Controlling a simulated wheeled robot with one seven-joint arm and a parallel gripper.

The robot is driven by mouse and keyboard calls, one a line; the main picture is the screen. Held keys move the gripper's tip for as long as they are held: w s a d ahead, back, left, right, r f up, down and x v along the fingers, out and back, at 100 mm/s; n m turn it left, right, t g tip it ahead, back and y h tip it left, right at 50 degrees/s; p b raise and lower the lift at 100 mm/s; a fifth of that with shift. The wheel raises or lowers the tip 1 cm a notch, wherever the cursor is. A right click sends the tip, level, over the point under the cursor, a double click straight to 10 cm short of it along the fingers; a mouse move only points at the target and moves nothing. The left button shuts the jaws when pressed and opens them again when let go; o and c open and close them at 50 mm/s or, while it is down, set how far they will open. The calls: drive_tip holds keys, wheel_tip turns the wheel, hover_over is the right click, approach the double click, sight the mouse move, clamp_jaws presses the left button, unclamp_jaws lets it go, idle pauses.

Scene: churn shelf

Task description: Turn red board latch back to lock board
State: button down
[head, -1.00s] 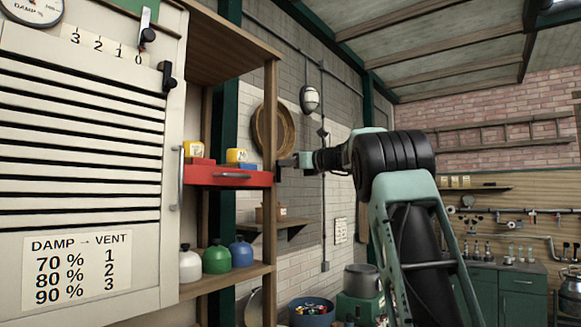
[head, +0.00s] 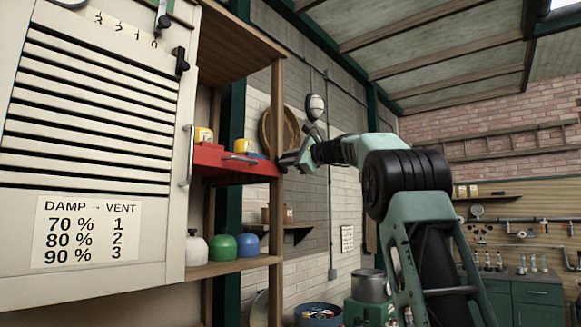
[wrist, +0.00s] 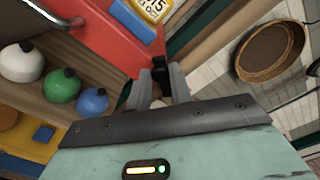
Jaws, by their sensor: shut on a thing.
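The red board (head: 225,162) is a shelf board with a metal bar handle on its front, set between the wooden uprights. It also fills the upper middle of the wrist view (wrist: 105,35). My gripper (head: 286,163) is at the board's right end, beside the right upright. In the wrist view its two grey fingers (wrist: 158,90) are closed around a small black latch knob (wrist: 159,66) by the board's end. The latch's lower part is hidden between the fingers, and its turn angle is hard to tell.
White, green (head: 222,246) and blue bottles stand on the wooden shelf below. A louvred white door (head: 95,110) is on the left. A round basket (head: 279,130) hangs on the wall behind my gripper.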

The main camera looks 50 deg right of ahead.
drive_tip(key=f+n+b, duration=0.2)
drive_tip(key=n+b, duration=0.1)
drive_tip(key=shift+a+n, duration=0.3)
drive_tip(key=shift+a+f+n+b, duration=0.1)
drive_tip(key=shift+f+n+b, duration=0.15)
drive_tip(key=shift+n+b, duration=0.45)
drive_tip(key=shift+f+n+b, duration=0.2)
drive_tip(key=shift+n+b, duration=0.2)
drive_tip(key=shift+n, duration=0.5)
drive_tip(key=c, duration=1.3)
unclamp_jaws()
drive_tip(key=s+b, duration=0.1)
drive_tip(key=s, duration=0.4)
drive_tip(key=s+d+b, duration=0.1)
drive_tip(key=s+b, duration=0.1)
drive_tip(key=s, duration=0.4)
drive_tip(key=s+b, duration=0.2)
drive_tip(key=s, duration=0.4)
drive_tip(key=shift+s+d, duration=0.2)
drive_tip(key=shift+s, duration=0.05)
